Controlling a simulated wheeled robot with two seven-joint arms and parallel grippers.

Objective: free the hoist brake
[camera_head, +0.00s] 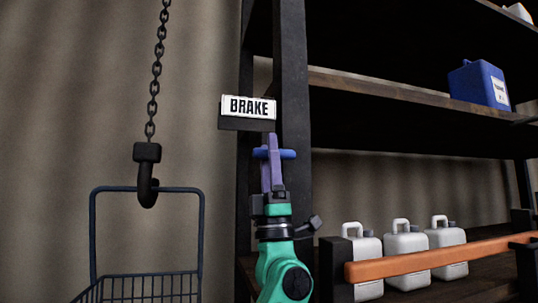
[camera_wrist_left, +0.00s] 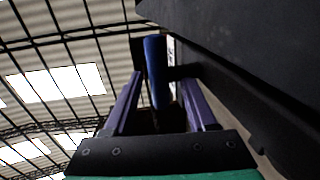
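The brake shows as a blue bar handle (camera_head: 288,154) below a white sign reading BRAKE (camera_head: 249,107), beside the dark shelf post. My left gripper (camera_head: 272,147), with purple fingers on a teal arm, is at this handle and covers its middle in the head view. In the left wrist view the blue handle (camera_wrist_left: 155,72) lies between the two parted fingers (camera_wrist_left: 160,88), with a gap to the right finger. The gripper is open; I cannot tell whether the left finger touches the handle. My right gripper is not in view.
A chain (camera_head: 153,90) with a black hook (camera_head: 147,175) hangs at left and meets the handle of a wire basket (camera_head: 140,288). On the shelves stand white jugs (camera_head: 405,262) behind an orange bar (camera_head: 440,257), and a blue canister (camera_head: 478,86). The dark post (camera_head: 293,80) is close to my gripper.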

